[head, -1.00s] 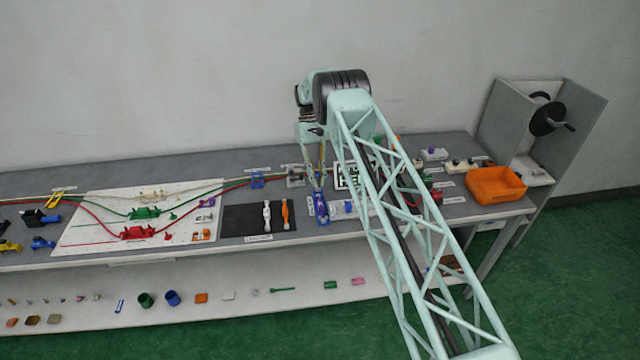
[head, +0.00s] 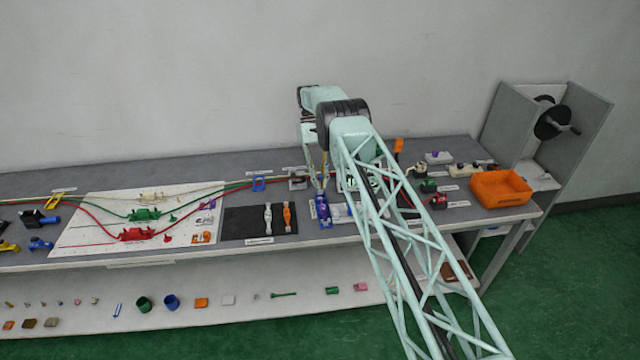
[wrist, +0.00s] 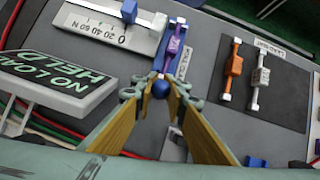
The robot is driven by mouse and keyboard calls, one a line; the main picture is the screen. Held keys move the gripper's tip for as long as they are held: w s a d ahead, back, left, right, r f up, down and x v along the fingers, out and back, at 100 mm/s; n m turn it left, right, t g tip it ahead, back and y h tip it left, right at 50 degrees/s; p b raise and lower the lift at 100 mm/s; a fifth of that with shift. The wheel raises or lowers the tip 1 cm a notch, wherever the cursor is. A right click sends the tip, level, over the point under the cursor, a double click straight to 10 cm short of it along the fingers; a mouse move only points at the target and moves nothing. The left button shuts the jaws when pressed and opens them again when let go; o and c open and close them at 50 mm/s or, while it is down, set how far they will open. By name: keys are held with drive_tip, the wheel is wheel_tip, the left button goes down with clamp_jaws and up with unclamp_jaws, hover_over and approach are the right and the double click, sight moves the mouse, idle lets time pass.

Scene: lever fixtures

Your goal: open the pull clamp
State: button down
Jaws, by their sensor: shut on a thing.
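The pull clamp (wrist: 175,42) is a blue fixture with a purple lever and a blue ball knob (wrist: 160,88), at the upper middle of the wrist view. In the head view the blue and purple clamp (head: 323,210) stands near the front edge of the bench. My gripper (wrist: 160,84) has its gold-padded fingers shut on the ball knob, one on each side. In the head view my gripper (head: 318,184) is just behind the clamp, partly hidden by my arm. The exact lever angle is hard to tell.
A white force scale (wrist: 112,28) lies beside the clamp, and a "NO LOAD HELD" sign (wrist: 50,85) stands close by. A dark mat (wrist: 275,85) holds an orange and a white toggle piece. An orange bin (head: 500,190) sits at the bench's right end.

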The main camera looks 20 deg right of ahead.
sight(320, 176)
drive_tip(key=c, duration=2.6)
unclamp_jaws()
drive_tip(key=shift+r, duration=5)
drive_tip(key=shift+r, duration=0.1)
